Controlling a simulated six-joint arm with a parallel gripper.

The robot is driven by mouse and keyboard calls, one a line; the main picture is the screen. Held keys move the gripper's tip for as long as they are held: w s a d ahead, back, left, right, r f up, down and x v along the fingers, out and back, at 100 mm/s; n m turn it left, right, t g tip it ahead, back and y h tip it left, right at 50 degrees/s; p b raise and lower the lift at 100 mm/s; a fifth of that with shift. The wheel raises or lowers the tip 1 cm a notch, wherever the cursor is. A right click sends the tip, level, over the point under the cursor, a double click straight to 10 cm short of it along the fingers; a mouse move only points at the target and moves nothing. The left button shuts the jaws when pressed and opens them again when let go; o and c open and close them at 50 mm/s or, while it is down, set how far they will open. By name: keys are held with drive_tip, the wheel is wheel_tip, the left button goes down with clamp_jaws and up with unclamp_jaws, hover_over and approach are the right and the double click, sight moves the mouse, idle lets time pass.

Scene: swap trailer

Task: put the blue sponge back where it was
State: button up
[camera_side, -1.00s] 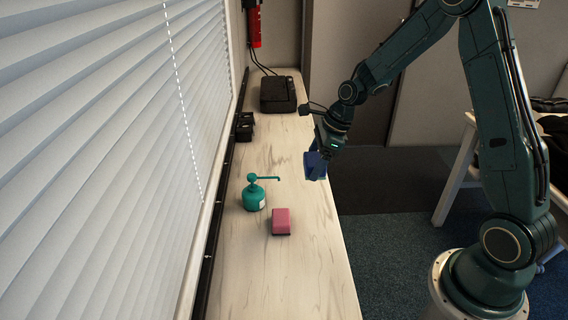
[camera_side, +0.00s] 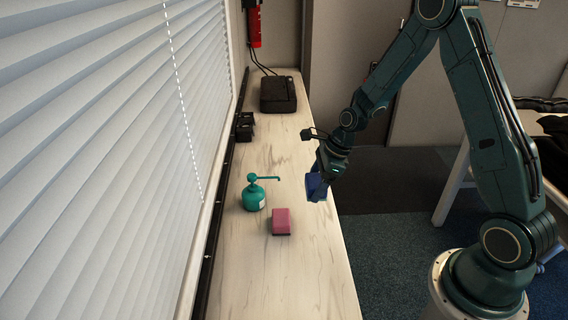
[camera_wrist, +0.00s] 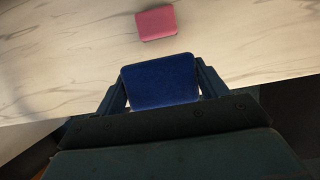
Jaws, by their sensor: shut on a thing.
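The blue sponge (camera_side: 316,187) is held between the jaws of my gripper (camera_side: 317,182) near the right edge of the light counter (camera_side: 293,265). In the wrist view the blue sponge (camera_wrist: 159,81) fills the gap between the two fingers of my gripper (camera_wrist: 160,84). I cannot tell exactly how high it is above the counter. A pink sponge (camera_side: 281,222) lies on the counter, to the left of and nearer the camera than my gripper. It also shows in the wrist view (camera_wrist: 156,22), beyond the blue sponge and apart from it.
A teal pump bottle (camera_side: 254,198) stands left of the pink sponge, its spout pointing right. A black device (camera_side: 278,94) and a small black holder (camera_side: 244,127) are farther back. Window blinds (camera_side: 100,170) border the counter's left. The counter's near end is clear.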

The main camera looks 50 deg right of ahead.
hover_over(308, 225)
drive_tip(key=d, duration=0.1)
drive_tip(key=f, duration=0.9)
drive_tip(key=shift+s+f, duration=0.1)
drive_tip(key=shift+s, duration=0.3)
drive_tip(key=shift+f, duration=1.9)
drive_tip(key=shift+f, duration=0.1)
drive_tip(key=o, duration=0.9)
drive_tip(key=shift+o, duration=0.2)
drive_tip(key=v, duration=1.2)
